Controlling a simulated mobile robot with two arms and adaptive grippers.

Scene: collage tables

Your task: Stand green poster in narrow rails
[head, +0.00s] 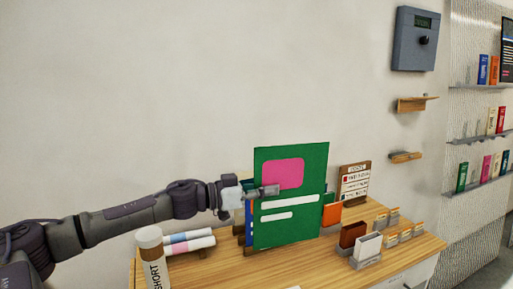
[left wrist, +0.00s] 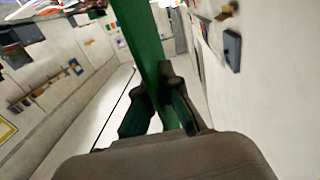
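The green poster (head: 311,178), with a pink block and white bars, stands upright over the wooden table, its lower edge close to the tabletop. My left gripper (head: 262,191) reaches in from the left and has its fingers at the poster's left part. In the left wrist view the green poster (left wrist: 146,40) runs edge-on between the fingers of the gripper (left wrist: 160,95), which look closed on it. Wooden rack pieces (head: 240,234) and something blue show at the poster's lower left. The poster hides most of them, and I cannot tell which rails are the narrow ones. My right gripper is not in view.
On the table (head: 215,270) stand a labelled cylinder (head: 152,258), rolled tubes (head: 188,241), a wooden sign (head: 355,182), brown (head: 352,234) and white (head: 368,247) cards in holders, and several small card stands. The wall is close behind. Bare tabletop lies in front of the poster.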

